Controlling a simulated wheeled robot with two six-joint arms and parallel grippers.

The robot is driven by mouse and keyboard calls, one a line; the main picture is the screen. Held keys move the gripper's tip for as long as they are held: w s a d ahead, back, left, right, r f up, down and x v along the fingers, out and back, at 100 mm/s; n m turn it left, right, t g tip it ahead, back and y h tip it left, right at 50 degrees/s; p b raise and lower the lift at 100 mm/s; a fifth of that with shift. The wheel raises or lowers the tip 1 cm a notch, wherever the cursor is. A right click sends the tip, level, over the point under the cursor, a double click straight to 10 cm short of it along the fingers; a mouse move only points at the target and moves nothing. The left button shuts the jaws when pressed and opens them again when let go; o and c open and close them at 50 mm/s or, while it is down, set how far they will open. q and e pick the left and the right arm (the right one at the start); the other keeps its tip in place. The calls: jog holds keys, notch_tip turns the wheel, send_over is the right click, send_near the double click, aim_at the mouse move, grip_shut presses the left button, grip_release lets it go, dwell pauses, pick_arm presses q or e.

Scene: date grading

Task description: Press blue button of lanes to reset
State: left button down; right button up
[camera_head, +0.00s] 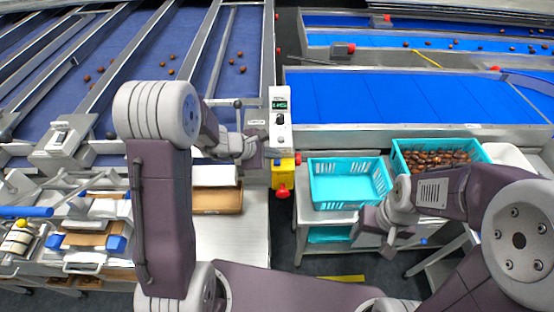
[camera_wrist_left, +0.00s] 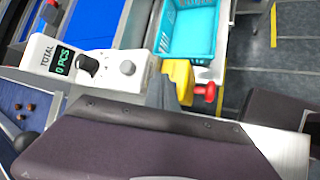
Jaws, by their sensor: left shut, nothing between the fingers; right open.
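The blue sorting lanes (camera_head: 235,60) with metal dividers fill the upper left of the head view, and a few dates lie on them. A white counter box (camera_head: 280,104) stands at their right front corner. In the left wrist view the box (camera_wrist_left: 62,58) reads TOTAL 0 PCS and has a black knob (camera_wrist_left: 88,65) and a pale round knob (camera_wrist_left: 128,67). I cannot make out a blue button. My left gripper (camera_head: 257,155) is shut and empty, just left of and below the box. My right gripper (camera_head: 386,245) is open and empty in front of the teal crates.
A yellow box with a red button (camera_head: 282,193) sits below the counter box. An empty teal crate (camera_head: 345,203) and a teal crate full of dates (camera_head: 480,150) stand on the right. Blue belts (camera_head: 400,95) lie behind them. A cardboard box (camera_head: 217,200) sits on the left bench.

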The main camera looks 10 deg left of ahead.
aim_at(274, 163)
pick_arm(q)
jog(key=shift+r, duration=0.15)
notch_tip(274, 163, up, 5)
jog(key=p, duration=0.3)
jog(key=shift+p, duration=0.4)
dwell(0.6)
jog(key=s+d+f+m+g+b, duration=0.25)
jog(key=s+m+b, duration=0.25)
jog(key=s+m, duration=0.45)
jog(key=s+a+f+m+g+y, duration=0.1)
jog(key=s+a+f+m+y, duration=0.1)
jog(key=s, duration=0.4)
jog(key=s+a+f+m+g+y, duration=0.2)
jog(key=s+a+f+m+y, duration=0.1)
jog(key=s+a+m, duration=0.3)
jog(key=shift+a+m+y, duration=0.35)
jog(key=shift+a+y, duration=0.15)
jog(key=shift+a, duration=0.1)
